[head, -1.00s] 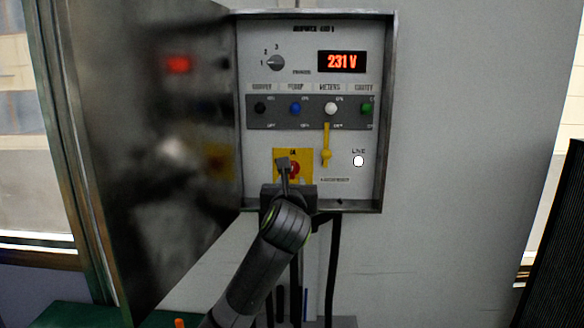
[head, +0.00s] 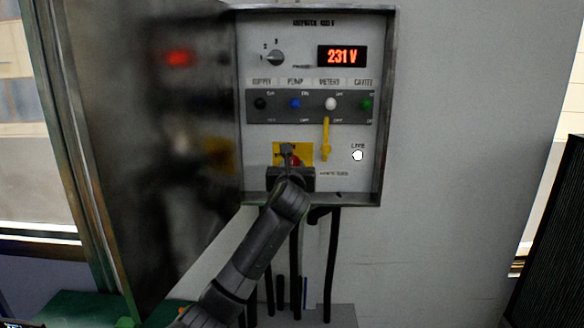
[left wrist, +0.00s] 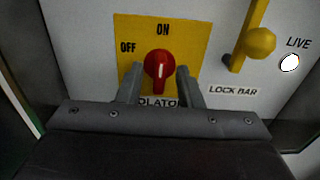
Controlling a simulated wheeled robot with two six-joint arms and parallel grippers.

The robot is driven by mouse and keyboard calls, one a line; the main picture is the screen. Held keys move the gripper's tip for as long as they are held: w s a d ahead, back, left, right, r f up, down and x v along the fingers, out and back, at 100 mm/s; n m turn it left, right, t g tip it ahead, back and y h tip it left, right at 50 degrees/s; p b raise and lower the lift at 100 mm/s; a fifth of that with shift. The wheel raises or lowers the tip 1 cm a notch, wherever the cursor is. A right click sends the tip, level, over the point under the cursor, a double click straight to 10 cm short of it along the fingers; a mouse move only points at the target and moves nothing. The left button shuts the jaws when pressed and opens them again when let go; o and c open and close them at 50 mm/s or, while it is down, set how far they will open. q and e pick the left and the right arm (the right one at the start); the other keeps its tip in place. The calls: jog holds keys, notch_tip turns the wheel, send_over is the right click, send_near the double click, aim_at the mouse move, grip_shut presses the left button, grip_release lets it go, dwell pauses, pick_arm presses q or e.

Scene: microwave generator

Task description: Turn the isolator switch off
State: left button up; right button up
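The isolator switch is a red rotary knob (left wrist: 158,70) on a yellow plate (left wrist: 127,36) marked ON at the top and OFF at the left. Its white mark points up to ON. My left gripper (left wrist: 158,82) is open, with one finger on each side of the knob's lower part; I cannot tell whether either touches it. In the head view my left gripper (head: 292,158) covers most of the red knob (head: 295,161). My right gripper is not in view.
A yellow lock bar (head: 326,136) hangs right of the isolator, near the white LIVE lamp (head: 358,155). Above are a row of coloured switches (head: 295,104), a selector knob (head: 275,58) and a 231 V display (head: 341,56). The open cabinet door (head: 170,150) stands at left.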

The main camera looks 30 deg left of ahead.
pick_arm(q)
grip_shut()
jog(key=shift+n, duration=0.4)
jog(key=n+p, duration=0.1)
jog(key=n, duration=0.1)
jog(key=shift+n, duration=0.4)
jog(key=n+p, duration=0.1)
jog(key=n, duration=0.3)
jog(key=shift+a, duration=0.1)
jog(key=n, duration=0.5)
jog(key=shift+s+f, duration=0.1)
jog(key=shift+f, duration=0.05)
jog(key=n+b, duration=0.1)
jog(key=n, duration=0.4)
jog(key=shift+f, duration=0.15)
jog(key=shift+n, duration=0.4)
